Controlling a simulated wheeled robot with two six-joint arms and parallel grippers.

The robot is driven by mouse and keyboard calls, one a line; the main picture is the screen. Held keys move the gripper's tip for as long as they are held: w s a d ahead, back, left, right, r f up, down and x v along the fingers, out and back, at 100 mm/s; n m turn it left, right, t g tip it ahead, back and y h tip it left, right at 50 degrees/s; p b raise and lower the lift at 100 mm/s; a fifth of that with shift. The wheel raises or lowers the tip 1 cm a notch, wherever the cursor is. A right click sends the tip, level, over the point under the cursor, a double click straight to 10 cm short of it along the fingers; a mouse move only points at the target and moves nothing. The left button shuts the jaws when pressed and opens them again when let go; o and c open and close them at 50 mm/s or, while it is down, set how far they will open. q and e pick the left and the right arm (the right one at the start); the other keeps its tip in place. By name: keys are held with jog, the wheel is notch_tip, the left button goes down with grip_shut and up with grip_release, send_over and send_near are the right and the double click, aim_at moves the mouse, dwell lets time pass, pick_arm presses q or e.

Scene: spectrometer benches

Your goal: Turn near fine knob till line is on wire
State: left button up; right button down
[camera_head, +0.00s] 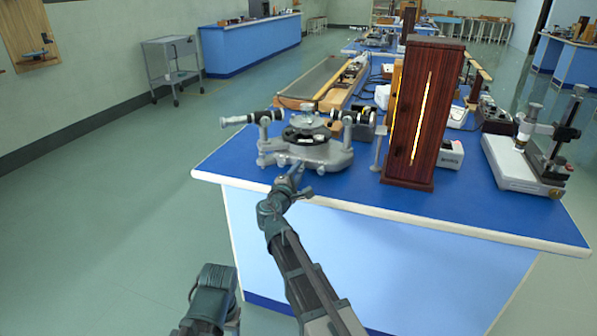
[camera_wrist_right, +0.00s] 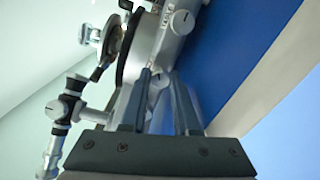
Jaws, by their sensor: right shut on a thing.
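The spectrometer (camera_head: 322,153), with a grey base, a round central table and dark tubes to either side, stands at the near left of the blue bench. It fills the upper left of the right wrist view (camera_wrist_right: 166,48). My right gripper (camera_head: 298,183) reaches its near edge. In the right wrist view its two fingers (camera_wrist_right: 160,82) are shut on a small grey knob (camera_wrist_right: 158,80) at the base's edge, mostly hidden between them. A larger pale knob (camera_wrist_right: 182,21) sits beyond the fingertips. My left gripper is out of view. No line or wire can be seen in these views.
A tall dark wooden lamp box (camera_head: 405,130) with a bright slit stands right of the spectrometer. A microscope-like instrument (camera_head: 520,165) is at the bench's right. The bench's near edge (camera_head: 400,221) lies under my right arm.

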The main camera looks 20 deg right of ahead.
jog(key=c, duration=0.7)
grip_release()
jog(key=shift+o, duration=0.2)
